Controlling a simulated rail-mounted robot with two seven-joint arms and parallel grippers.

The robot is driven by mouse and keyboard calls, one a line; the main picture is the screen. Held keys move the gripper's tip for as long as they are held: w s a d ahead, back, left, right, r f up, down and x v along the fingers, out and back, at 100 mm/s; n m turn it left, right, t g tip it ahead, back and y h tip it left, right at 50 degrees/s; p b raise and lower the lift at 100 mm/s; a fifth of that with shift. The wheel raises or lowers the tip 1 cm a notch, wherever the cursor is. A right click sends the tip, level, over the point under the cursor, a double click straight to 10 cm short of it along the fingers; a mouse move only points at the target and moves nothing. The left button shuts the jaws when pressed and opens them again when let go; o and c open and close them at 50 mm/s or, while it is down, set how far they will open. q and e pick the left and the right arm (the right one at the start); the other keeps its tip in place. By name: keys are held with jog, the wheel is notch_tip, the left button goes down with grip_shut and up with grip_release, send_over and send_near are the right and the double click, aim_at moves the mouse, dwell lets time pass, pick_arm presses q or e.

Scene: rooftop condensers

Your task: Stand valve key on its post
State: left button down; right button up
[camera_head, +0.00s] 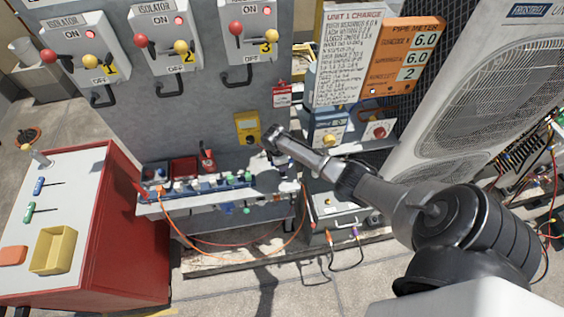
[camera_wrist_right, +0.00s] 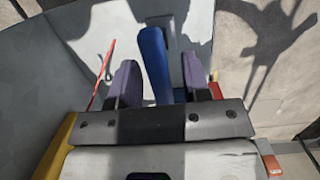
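In the right wrist view the two dark purple fingers (camera_wrist_right: 160,85) stand apart. A long blue bar (camera_wrist_right: 153,55) shows in the gap between them, with a pale strip visible on its right; I cannot tell whether a finger touches it. I cannot make out for certain which thing is the valve key or its post. My left gripper is not in view.
A red cabinet (camera_head: 125,235) with a yellow bin (camera_head: 53,250) and small tools on its pale top stands at left. Several coloured parts line the shelf front. A grey panel with isolator levers rises behind. A condenser (camera_head: 455,90) stands at right. Orange cable hangs below the shelf.

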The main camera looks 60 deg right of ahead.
jog(key=shift+o, duration=0.3)
notch_tip(320, 180, up, 14)
jog(key=w+a+p, duration=0.1)
jog(key=shift+w+a+f, duration=0.15)
jog(key=shift+w+a, duration=0.05)
jog(key=shift+w, duration=0.1)
dwell(0.4)
